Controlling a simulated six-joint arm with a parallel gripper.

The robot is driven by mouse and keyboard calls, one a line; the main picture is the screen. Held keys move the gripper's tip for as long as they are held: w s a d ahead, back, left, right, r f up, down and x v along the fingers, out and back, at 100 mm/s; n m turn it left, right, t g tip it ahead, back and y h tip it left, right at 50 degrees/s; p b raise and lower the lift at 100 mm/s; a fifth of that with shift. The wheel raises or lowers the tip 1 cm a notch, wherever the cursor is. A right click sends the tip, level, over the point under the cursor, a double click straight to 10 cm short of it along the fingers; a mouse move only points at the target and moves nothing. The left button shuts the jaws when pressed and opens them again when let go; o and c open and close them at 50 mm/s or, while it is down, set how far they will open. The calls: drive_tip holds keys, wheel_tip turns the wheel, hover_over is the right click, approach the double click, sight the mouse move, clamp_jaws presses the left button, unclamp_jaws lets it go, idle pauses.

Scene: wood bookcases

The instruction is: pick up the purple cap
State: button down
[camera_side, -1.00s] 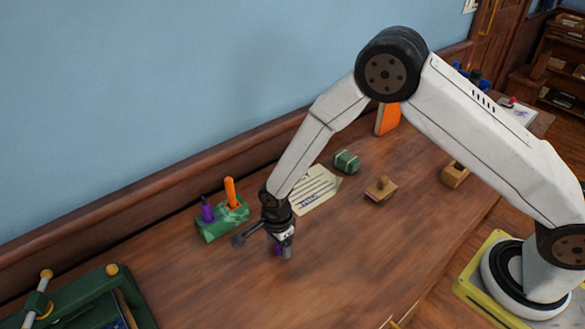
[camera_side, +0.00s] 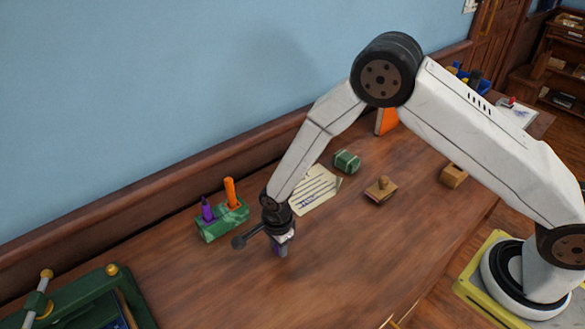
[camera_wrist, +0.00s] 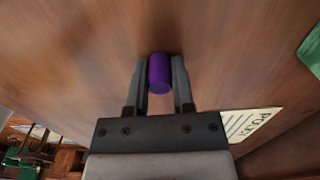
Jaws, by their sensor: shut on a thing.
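The purple cap (camera_wrist: 159,75) is a small cylinder between the two fingers of my gripper (camera_wrist: 160,82) in the wrist view. The fingers touch it on both sides, and my gripper is shut on it. In the side view my gripper (camera_side: 282,246) points down over the desk, with a bit of purple showing at the fingers. It looks slightly above the desk top, but the gap is hard to judge. A purple marker (camera_side: 207,211) stands in a green holder (camera_side: 222,228) left of my gripper.
An orange marker (camera_side: 230,192) stands in the same holder. A paper note (camera_side: 316,190), a green box (camera_side: 346,162), a stamp (camera_side: 381,189) and a wooden block (camera_side: 454,175) lie to the right. A green press (camera_side: 85,300) is at the lower left. The desk front is clear.

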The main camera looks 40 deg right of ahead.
drive_tip(key=shift+r, duration=0.2)
drive_tip(key=shift+r, duration=0.55)
drive_tip(key=s+d+r, duration=0.4)
drive_tip(key=s+r, duration=0.7)
drive_tip(key=s, duration=0.2)
drive_tip(key=shift+s+d+r, duration=0.15)
drive_tip(key=shift+r, duration=0.1)
idle(0.6)
drive_tip(key=shift+w+a+r, duration=1.05)
drive_tip(key=shift+w+a, duration=1.25)
drive_tip(key=shift+w, duration=2.6)
drive_tip(key=shift+w+a+r, duration=1.1)
drive_tip(key=shift+w+a, duration=1.25)
drive_tip(key=shift+w, duration=2.5)
drive_tip(key=shift+w+a+r, duration=1.05)
drive_tip(key=shift+w+a, duration=1.25)
drive_tip(key=shift+w, duration=2.6)
